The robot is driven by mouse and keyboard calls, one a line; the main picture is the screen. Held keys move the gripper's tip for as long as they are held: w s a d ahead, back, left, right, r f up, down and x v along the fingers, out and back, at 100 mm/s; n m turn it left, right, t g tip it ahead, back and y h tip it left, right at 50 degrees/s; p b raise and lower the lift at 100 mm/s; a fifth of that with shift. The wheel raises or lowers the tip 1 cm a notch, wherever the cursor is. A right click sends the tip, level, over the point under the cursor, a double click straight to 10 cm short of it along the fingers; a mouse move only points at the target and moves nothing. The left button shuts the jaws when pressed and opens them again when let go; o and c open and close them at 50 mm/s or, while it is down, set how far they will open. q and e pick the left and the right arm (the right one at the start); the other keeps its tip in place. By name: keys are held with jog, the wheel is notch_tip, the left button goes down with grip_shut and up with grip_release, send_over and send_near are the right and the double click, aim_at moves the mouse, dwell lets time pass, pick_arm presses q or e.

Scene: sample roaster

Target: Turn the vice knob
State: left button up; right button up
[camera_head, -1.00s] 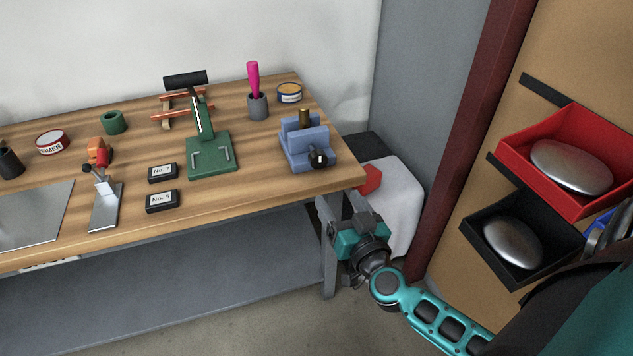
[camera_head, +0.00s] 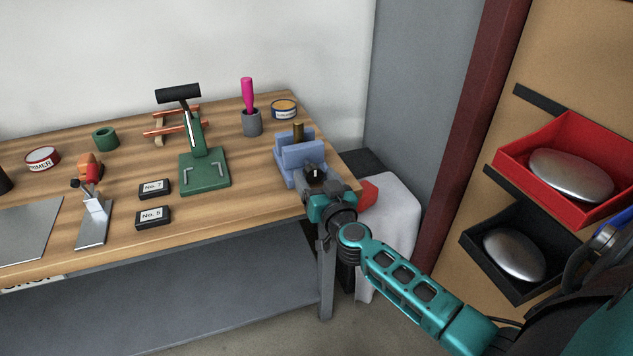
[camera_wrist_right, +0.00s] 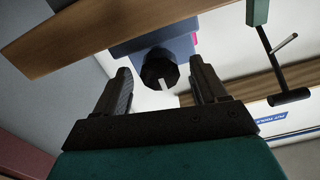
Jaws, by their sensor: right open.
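The blue vice (camera_head: 297,158) stands at the right end of the wooden workbench, with a brass-coloured cylinder (camera_head: 298,131) upright in its jaws. Its black knob (camera_head: 315,173) faces the front edge and carries a pale mark. In the right wrist view the knob (camera_wrist_right: 160,69) lies ahead of and between the two dark fingers of my right gripper (camera_wrist_right: 160,88), which is open. The fingers are apart from the knob's sides. In the head view my right gripper (camera_head: 326,190) is just in front of the knob and partly covers it. My left gripper is not in view.
A green press (camera_head: 205,170) stands left of the vice, and a grey cup (camera_head: 252,122) with a pink-handled tool is behind it. Two black number blocks (camera_head: 154,217) lie near the front edge. Red and black bins (camera_head: 510,262) hang at the right.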

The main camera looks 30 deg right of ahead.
jog(key=shift+w, duration=0.2)
jog(key=c, duration=1.1)
